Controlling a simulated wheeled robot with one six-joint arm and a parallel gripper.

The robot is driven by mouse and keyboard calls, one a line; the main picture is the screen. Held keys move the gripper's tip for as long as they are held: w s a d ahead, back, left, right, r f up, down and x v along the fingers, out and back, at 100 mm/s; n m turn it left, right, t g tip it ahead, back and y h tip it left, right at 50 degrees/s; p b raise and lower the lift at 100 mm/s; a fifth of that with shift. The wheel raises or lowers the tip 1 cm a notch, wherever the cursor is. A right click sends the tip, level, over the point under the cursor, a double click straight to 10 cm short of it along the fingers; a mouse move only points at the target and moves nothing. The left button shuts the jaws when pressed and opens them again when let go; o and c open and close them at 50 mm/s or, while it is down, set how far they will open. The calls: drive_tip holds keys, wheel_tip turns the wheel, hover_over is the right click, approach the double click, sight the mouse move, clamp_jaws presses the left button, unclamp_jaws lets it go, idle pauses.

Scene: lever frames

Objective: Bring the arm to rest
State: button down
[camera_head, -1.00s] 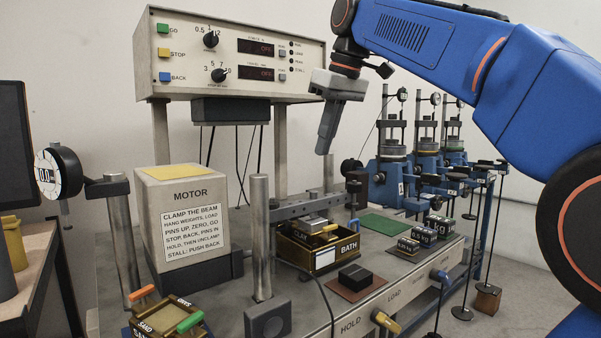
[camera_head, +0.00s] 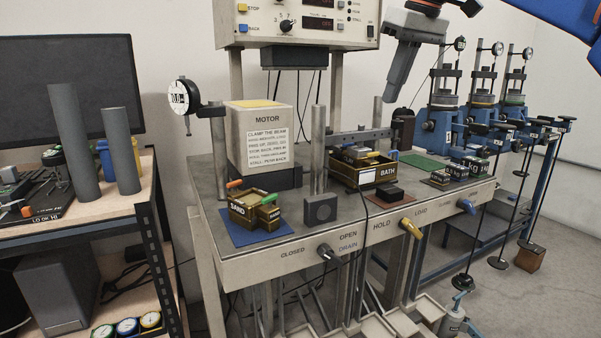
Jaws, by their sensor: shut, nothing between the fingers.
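My gripper (camera_head: 401,82) hangs at the upper right of the head view, pointing down and slightly left. Its grey fingers are together with nothing between them. It is in the air in front of the back wall, above the right half of the test bench (camera_head: 262,262) and touching nothing that I can see. My blue arm shows only at the top right corner; most of it is outside the picture.
The control panel (camera_head: 290,22) is left of my gripper, and the dial-gauge stands (camera_head: 444,122) are to its right. The motor box (camera_head: 264,145), sand box (camera_head: 254,208) and bath (camera_head: 368,175) stand on the bench. A shelf with a monitor (camera_head: 60,85) is at left.

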drive_tip(key=s+d+f+m, duration=0.2)
drive_tip(key=s+f, duration=0.6)
drive_tip(key=f, duration=0.6)
drive_tip(key=s+d+f+m+t+h, duration=0.1)
drive_tip(key=s+d+f, duration=0.3)
drive_tip(key=s+f, duration=0.5)
drive_tip(key=s+d+f+m+h, duration=0.1)
drive_tip(key=s+d+f+m, duration=0.2)
drive_tip(key=s+f, duration=0.5)
wheel_tip(320, 180, down, 12)
drive_tip(key=shift+s+d+f, duration=0.1)
drive_tip(key=shift+s+d, duration=0.05)
drive_tip(key=shift+d, duration=0.35)
